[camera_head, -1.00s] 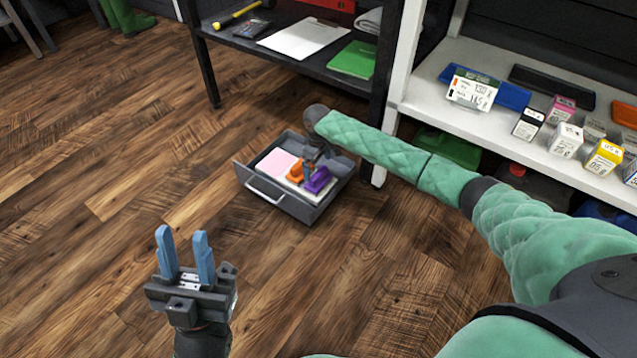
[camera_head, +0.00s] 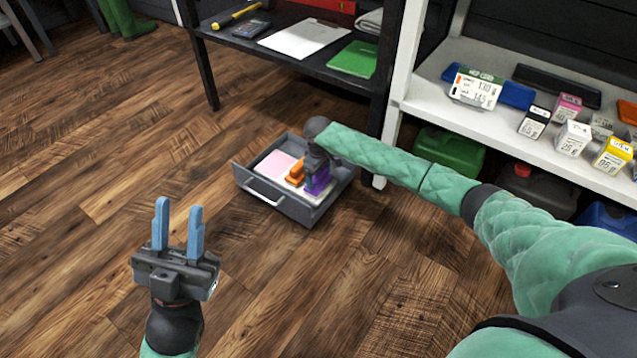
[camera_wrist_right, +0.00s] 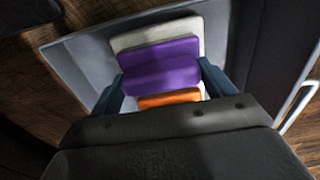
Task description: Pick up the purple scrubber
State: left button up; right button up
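The purple scrubber (camera_head: 318,181) lies in an open grey drawer (camera_head: 272,201) on the floor, beside an orange scrubber (camera_head: 295,173). My right gripper (camera_head: 317,172) is down in the drawer over the purple scrubber and partly hides it. In the right wrist view the purple scrubber (camera_wrist_right: 160,66) sits between the two blue fingers of my right gripper (camera_wrist_right: 163,88). The fingers are apart at its two sides; I cannot tell whether they touch it. My left gripper (camera_head: 178,225) is open and empty above the floor at the lower left.
Pink paper (camera_head: 273,165) and a white item lie under the scrubbers in the drawer. A dark shelf (camera_head: 300,62) stands behind it. A white shelf (camera_head: 450,112) with small boxes stands at the right.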

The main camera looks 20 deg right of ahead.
jog(key=shift+c, duration=1.4)
